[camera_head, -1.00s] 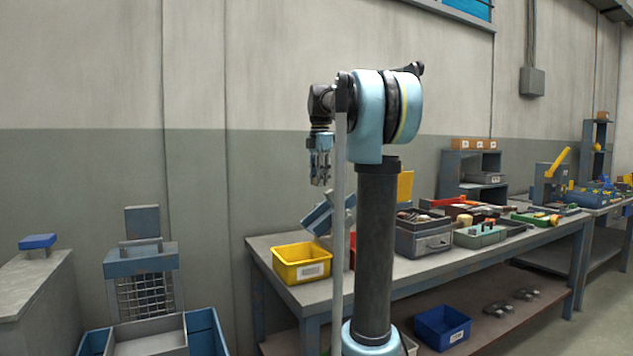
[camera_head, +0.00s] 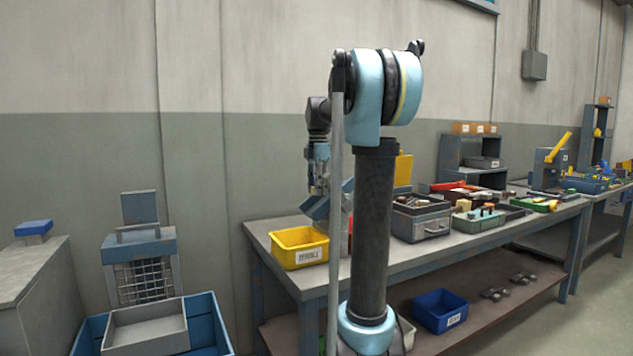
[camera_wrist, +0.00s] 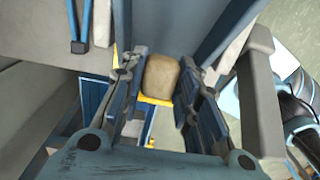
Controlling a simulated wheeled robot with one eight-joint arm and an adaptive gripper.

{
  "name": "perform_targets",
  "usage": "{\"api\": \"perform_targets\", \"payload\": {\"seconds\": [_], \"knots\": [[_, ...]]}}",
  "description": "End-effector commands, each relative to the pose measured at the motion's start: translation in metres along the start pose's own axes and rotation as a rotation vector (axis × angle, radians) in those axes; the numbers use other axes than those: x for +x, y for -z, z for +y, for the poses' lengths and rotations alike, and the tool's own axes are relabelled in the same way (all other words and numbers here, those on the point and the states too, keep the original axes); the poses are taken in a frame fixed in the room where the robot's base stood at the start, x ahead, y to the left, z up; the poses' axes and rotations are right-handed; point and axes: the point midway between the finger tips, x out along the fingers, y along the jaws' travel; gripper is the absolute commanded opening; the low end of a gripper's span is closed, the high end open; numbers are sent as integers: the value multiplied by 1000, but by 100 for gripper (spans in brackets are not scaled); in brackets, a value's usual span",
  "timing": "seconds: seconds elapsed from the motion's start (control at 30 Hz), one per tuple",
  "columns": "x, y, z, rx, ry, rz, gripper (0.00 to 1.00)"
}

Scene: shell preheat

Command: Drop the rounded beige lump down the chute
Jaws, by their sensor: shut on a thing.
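My gripper (camera_head: 317,188) hangs pointing down above the near left end of the workbench. In the wrist view its two fingers (camera_wrist: 160,92) stand on either side of the rounded beige lump (camera_wrist: 160,77) and hold it. I cannot make out the lump in the head view. A tilted blue-grey piece (camera_head: 317,208), which looks like the chute, is just below my gripper and partly hidden by my arm. In the wrist view blue-grey walls (camera_wrist: 213,35) lie close beyond the lump; I cannot tell whether they touch it.
A yellow bin (camera_head: 299,247) stands on the workbench (camera_head: 262,232) left of the tilted piece. A grey toolbox (camera_head: 421,220) is to the right. A blue bin (camera_head: 441,311) sits on the lower shelf. A mesh-fronted stand (camera_head: 140,247) is at the left.

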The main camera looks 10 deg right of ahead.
Motion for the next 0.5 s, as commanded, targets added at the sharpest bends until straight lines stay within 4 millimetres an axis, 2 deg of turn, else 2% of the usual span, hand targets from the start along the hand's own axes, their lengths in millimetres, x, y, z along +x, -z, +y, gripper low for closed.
{"api": "perform_targets", "payload": {"seconds": [0.2,0.47,0.5], "knots": [[9,0,0,0,0,0,6],[10,0,0,0,0,0,6],[10,0,0,0,0,0,32]]}}
